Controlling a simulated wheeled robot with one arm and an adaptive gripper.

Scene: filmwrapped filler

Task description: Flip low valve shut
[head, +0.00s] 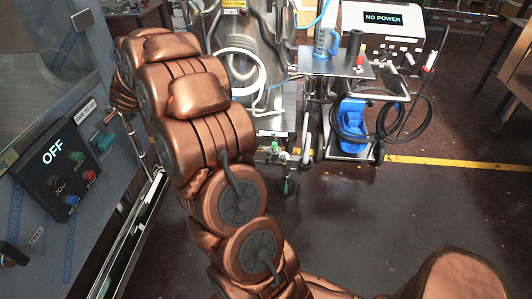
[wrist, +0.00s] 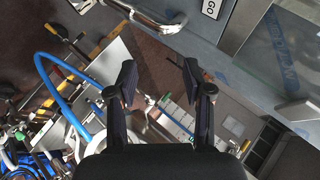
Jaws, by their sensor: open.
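A small low fitting with green and pale parts (head: 276,152), which looks like the low valve, sits near the floor under the steel filler machine (head: 250,65) in the head view. Its handle is too small to tell whether it is turned open or shut. My gripper (wrist: 159,73) is open and empty in the wrist view, its two dark fingers apart. Small green and white parts (wrist: 176,115) show beyond and between the fingers; I cannot tell whether they are the same valve. In the head view my own arm hides the gripper.
A control panel reading OFF (head: 55,155) stands close on the left. A cart (head: 335,62) with a blue jug and hanging black hoses stands right of the filler. A blue hose (wrist: 62,100) curves left of my fingers. Dark floor (head: 400,215) is open at right.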

